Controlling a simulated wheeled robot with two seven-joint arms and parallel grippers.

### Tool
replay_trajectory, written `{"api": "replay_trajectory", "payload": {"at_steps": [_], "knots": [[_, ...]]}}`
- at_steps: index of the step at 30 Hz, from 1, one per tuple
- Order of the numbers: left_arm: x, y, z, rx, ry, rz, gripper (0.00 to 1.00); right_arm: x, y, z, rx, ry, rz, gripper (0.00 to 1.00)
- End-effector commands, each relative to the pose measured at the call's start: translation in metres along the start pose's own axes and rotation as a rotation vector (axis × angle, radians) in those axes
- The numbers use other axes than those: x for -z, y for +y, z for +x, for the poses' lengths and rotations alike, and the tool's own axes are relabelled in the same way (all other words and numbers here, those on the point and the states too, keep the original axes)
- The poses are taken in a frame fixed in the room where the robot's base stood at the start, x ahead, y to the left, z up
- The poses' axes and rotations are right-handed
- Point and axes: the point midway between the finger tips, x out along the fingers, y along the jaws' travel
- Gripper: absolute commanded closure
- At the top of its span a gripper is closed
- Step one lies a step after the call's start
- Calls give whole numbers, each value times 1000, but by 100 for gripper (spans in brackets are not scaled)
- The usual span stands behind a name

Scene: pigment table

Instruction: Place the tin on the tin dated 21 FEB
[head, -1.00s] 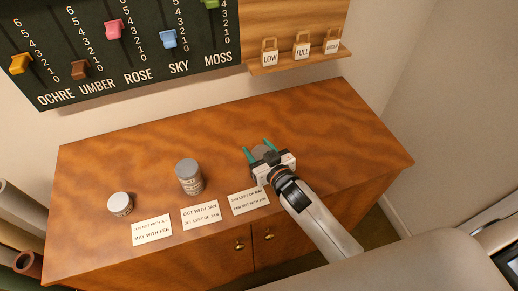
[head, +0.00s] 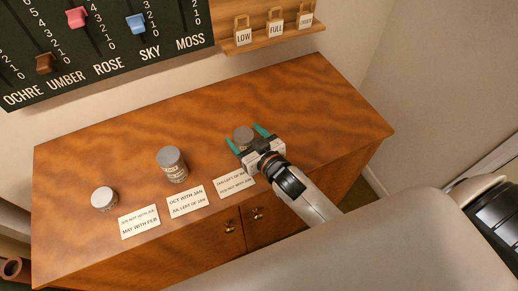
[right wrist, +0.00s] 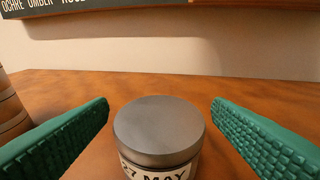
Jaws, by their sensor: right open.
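A grey-lidded tin (head: 243,134) stands upright on the table between the fingers of my right gripper (head: 246,137). In the right wrist view this tin (right wrist: 158,130) shows a label ending in "7 MAY". The green fingers are open on either side, with gaps between them and the tin. A taller grey-lidded piece (head: 172,163), which looks like two stacked tins, stands left of it. A short tin (head: 104,198) with a pale lid stands further left. Their labels are too small to read, so I cannot tell which is dated 21 FEB. My left gripper is not in view.
Three white note cards lie along the front edge: a left card (head: 139,222), a middle card (head: 187,201) and a right card (head: 234,182). A slider board (head: 100,50) and a small shelf (head: 270,36) hang behind. The table's back (head: 190,115) is clear.

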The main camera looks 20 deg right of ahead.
Motion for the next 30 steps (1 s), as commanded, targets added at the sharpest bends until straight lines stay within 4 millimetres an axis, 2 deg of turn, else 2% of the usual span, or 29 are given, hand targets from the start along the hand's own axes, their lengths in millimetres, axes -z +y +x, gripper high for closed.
{"api": "replay_trajectory", "payload": {"at_steps": [1, 6, 12, 18, 30], "knots": [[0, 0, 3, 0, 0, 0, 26, 3, 0, -13, 0, 3, 1, 26], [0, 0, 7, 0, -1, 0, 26, 3, 0, -50, 0, 2, 2, 26], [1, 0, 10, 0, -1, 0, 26, 2, 0, -78, 0, 2, 0, 26], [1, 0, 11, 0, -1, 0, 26, 0, 0, -87, 1, 1, 0, 26], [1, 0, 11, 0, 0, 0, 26, 0, 0, -87, 0, 0, 0, 26]]}}
